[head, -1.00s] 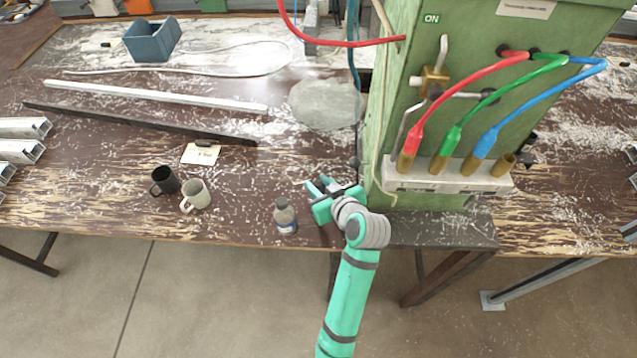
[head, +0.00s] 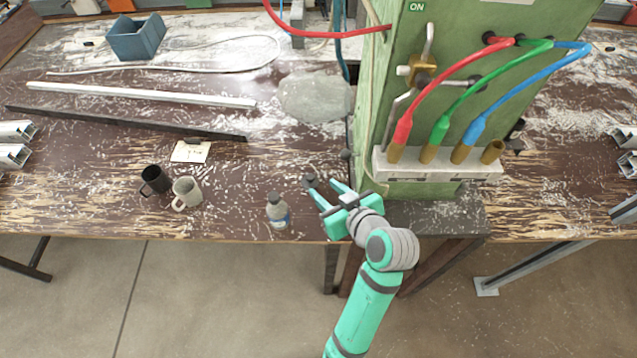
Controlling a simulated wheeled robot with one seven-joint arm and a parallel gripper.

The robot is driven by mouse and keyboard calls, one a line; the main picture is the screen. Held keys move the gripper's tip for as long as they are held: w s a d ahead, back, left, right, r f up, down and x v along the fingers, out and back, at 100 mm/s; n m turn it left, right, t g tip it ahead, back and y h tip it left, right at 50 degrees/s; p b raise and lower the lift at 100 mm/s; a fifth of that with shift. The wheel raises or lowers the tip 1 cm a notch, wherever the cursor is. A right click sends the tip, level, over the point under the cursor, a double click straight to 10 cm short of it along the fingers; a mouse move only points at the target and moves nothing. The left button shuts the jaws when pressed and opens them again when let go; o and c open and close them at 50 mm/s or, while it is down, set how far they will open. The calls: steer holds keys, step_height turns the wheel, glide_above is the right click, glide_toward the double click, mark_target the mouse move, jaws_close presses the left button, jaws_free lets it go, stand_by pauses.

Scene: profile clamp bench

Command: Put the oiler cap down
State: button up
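A small dark round piece, which looks like the oiler cap (head: 308,181), shows just beyond my fingertips in the head view. It appears to rest on the brown bench top, left of the green machine. My gripper (head: 321,186) points up and left, with its two teal fingers spread and a gap between them. The cap lies close to the left fingertip; whether they touch is hard to tell. No object is visible between the fingers.
A clear bottle (head: 278,211) with a dark top stands left of my gripper. A grey mug (head: 187,193) and black mug (head: 155,180) stand farther left. The green machine (head: 450,70) rises close on the right. The bench's front edge runs just below.

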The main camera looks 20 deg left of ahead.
steer(key=shift+v, duration=0.95)
